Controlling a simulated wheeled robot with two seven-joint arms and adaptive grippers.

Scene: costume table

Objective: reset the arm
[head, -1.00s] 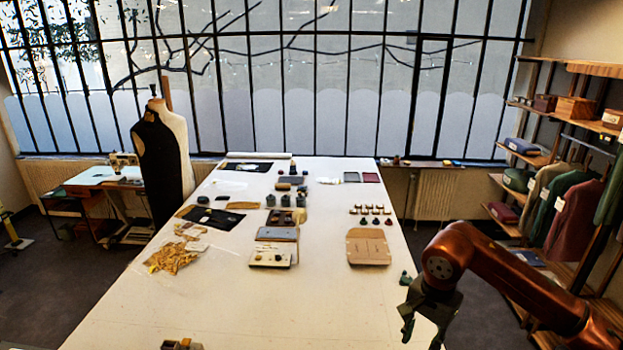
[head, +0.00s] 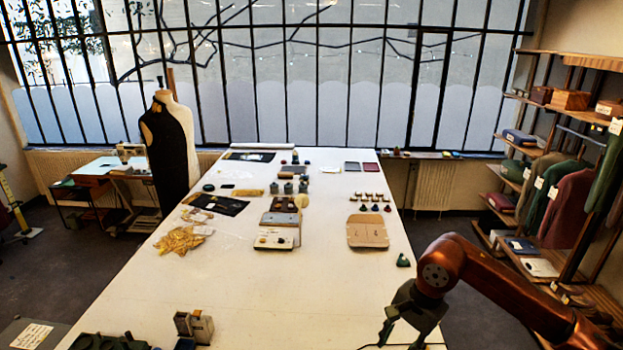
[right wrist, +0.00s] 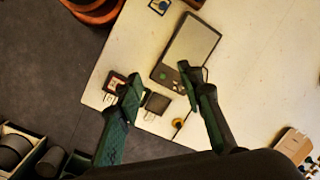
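My right arm comes in from the right in the head view, over the table's right edge. Its gripper (head: 400,322) hangs low near the front right corner of the long white table (head: 300,310). In the right wrist view, the two fingers of the right gripper (right wrist: 163,78) stand wide apart with nothing held between them. Beyond and between them lie a flat device with a grey face (right wrist: 190,50) and small dark square pieces (right wrist: 157,103). My left gripper is in neither view.
Yellow cloth (head: 180,240) lies at the table's left. Grey blocks (head: 200,328) stand near the front. A dress form (head: 170,150) and shelves (head: 545,150) flank the table.

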